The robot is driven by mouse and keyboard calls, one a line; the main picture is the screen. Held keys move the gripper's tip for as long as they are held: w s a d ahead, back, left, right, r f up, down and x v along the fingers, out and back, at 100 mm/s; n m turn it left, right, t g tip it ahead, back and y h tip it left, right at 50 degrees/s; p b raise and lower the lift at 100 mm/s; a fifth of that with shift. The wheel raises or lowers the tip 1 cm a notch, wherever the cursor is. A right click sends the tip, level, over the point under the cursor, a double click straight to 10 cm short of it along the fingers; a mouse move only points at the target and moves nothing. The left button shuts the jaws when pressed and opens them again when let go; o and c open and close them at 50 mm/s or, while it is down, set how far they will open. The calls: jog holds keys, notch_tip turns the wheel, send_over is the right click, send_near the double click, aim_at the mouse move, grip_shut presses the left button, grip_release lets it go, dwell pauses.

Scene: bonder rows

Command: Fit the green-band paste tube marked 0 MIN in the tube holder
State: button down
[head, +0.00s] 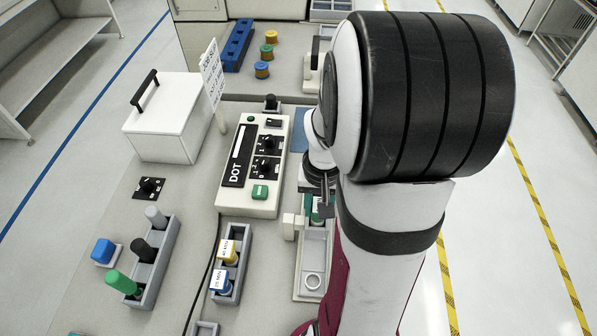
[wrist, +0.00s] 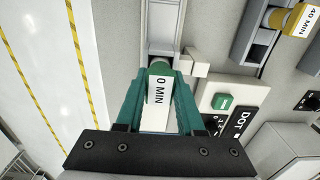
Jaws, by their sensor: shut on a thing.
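The paste tube marked 0 MIN (wrist: 157,88) has a green band and a white label. My gripper (wrist: 157,82) is shut on it, with a green finger on each side. In the head view the tube (head: 318,212) shows only in part beside my arm, and my gripper (head: 322,200) is mostly hidden. The tube is over the far part of a long pale fixture (head: 311,252), which looks like the tube holder, next to a white side block (head: 291,226). I cannot tell whether the tube touches or sits in it.
A grey rack (head: 241,236) left of the fixture holds a yellow-band tube (head: 228,252) and a blue-band tube (head: 221,283). The DOT control box (head: 255,165) stands behind it. Another grey rack (head: 165,250) with green, black and grey pegs stands farther left. My arm covers the right side.

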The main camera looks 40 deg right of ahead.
jog(key=shift+c, duration=2.2)
grip_release()
notch_tip(320, 180, up, 16)
jog(key=shift+a+f, duration=0.1)
jog(key=shift+f, duration=0.05)
